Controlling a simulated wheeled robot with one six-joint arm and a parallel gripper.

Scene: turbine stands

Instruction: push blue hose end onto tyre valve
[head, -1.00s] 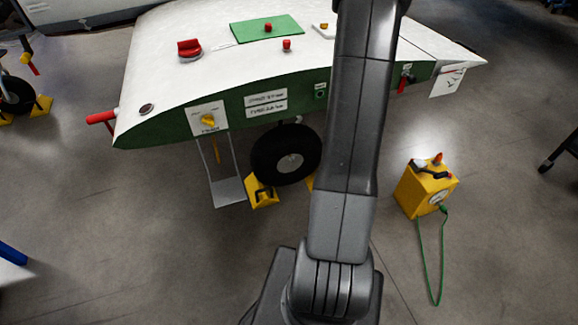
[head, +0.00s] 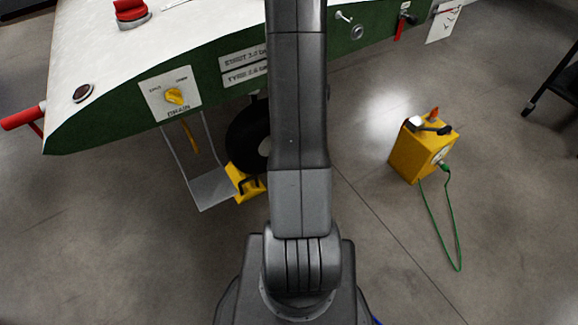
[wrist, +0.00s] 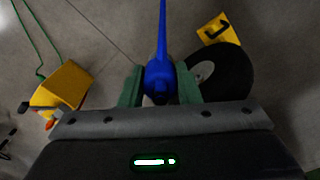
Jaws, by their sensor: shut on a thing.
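My gripper (wrist: 160,88) is shut on the blue hose end (wrist: 160,78) in the wrist view, and the blue hose runs away from it toward the top. The tyre (wrist: 222,74) is a black wheel with a grey hub, to the right of my gripper in the wrist view and apart from the hose end as pictured. In the head view the tyre (head: 243,135) stands under the green and white wing and is partly hidden by my arm. I cannot make out the valve on the wheel. My gripper is hidden in the head view.
A yellow chock (head: 246,183) sits by the tyre, beside a hanging grey plate (head: 203,190). The wing (head: 120,110) overhangs the wheel. A yellow box (head: 418,150) with a green hose (head: 441,235) stands at the right. A dark-framed stand (head: 550,85) is far right. Floor between is clear.

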